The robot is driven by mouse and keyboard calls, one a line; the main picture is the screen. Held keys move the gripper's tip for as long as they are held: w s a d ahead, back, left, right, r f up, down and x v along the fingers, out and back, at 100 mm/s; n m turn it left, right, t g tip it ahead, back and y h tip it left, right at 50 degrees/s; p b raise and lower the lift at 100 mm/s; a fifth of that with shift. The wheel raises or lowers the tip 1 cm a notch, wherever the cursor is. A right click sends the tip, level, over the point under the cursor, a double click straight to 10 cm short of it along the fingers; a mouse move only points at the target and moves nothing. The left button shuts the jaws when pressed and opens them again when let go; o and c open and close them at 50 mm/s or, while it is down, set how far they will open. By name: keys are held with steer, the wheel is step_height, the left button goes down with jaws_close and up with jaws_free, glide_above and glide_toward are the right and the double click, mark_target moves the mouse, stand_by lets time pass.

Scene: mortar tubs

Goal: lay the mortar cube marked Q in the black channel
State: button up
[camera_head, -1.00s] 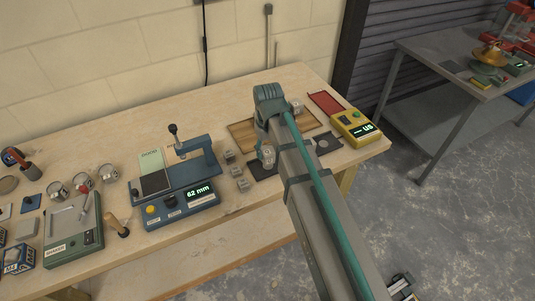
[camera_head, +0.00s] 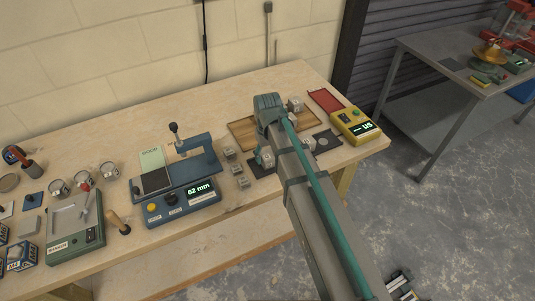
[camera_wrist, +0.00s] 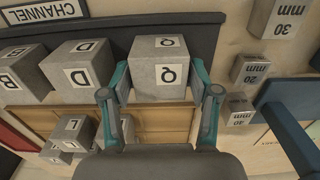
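The grey mortar cube marked Q (camera_wrist: 142,72) is between the two teal fingers of my gripper (camera_wrist: 160,76) in the wrist view. The fingertips lie against its left and right sides. It is level, at the near-left end of the black channel (camera_wrist: 205,38); a small gap under it cannot be ruled out. Cubes marked D (camera_wrist: 84,50) and B (camera_wrist: 30,62) stand beside it in a row along the channel. In the head view, my gripper (camera_head: 266,158) is at the channel's left end, partly hidden by my arm.
A wooden tray (camera_head: 243,130) lies behind the channel, with more cubes, one marked L (camera_wrist: 72,128). Several metal gauge blocks (camera_head: 237,170) stand left of my gripper. A blue measuring device (camera_head: 180,205) stands further left, and a yellow meter (camera_head: 354,126) stands at right.

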mark_target(267, 154)
steer(key=shift+o, duration=0.7)
steer(key=shift+r, duration=0.15)
step_height(267, 154, up, 12)
steer(key=b, duration=0.2)
stand_by(0.3)
